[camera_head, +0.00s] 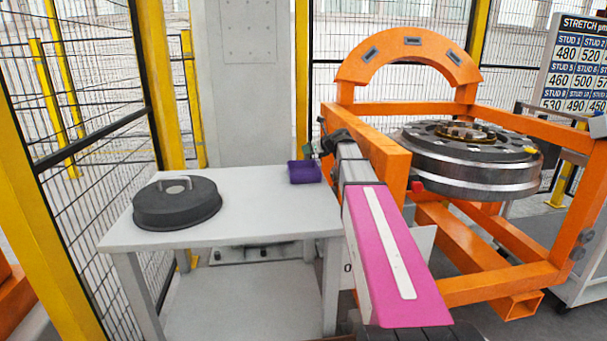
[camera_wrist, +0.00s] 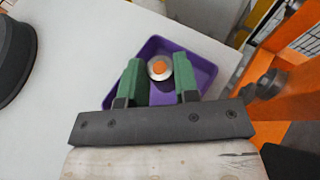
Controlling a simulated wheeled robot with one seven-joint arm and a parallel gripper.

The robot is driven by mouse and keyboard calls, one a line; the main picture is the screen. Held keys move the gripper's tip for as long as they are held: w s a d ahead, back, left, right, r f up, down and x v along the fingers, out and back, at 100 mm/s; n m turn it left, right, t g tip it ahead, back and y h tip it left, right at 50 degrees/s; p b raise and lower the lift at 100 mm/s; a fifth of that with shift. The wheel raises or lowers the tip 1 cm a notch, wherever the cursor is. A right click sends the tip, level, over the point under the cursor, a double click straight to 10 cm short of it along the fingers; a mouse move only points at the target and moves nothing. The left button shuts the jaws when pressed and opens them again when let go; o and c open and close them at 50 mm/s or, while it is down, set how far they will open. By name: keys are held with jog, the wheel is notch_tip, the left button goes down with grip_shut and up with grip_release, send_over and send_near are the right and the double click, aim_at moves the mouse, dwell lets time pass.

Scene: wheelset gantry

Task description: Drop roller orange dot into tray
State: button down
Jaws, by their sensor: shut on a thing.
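The roller with the orange dot (camera_wrist: 159,68) shows in the wrist view as a metal disc with an orange centre, between the green fingers of my gripper (camera_wrist: 160,82). My gripper is shut on it. The purple tray (camera_wrist: 204,68) lies behind and beneath the roller in that view; the roller's height above the tray floor is hard to tell. In the head view the purple tray (camera_head: 304,171) sits at the right back of the white table, and my gripper (camera_head: 322,147) is just right of and above it, with the roller not visible there.
The white table (camera_head: 255,205) carries a dark round lid with a handle (camera_head: 177,203) at left; the middle is clear. An orange gantry frame (camera_head: 390,150) holding a large wheel (camera_head: 470,165) stands right of the table. Wire fencing (camera_head: 85,130) is at left.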

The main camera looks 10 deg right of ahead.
aim_at(309, 158)
jog(key=shift+f, duration=2.15)
jog(key=c, duration=0.8)
grip_release()
jog(key=shift+r, duration=0.55)
jog(key=s+a+r, duration=0.2)
jog(key=a+r, duration=0.1)
jog(key=s+a+r, duration=0.2)
jog(key=a+r, duration=0.1)
jog(key=s+a+r, duration=0.2)
jog(key=a+r, duration=0.2)
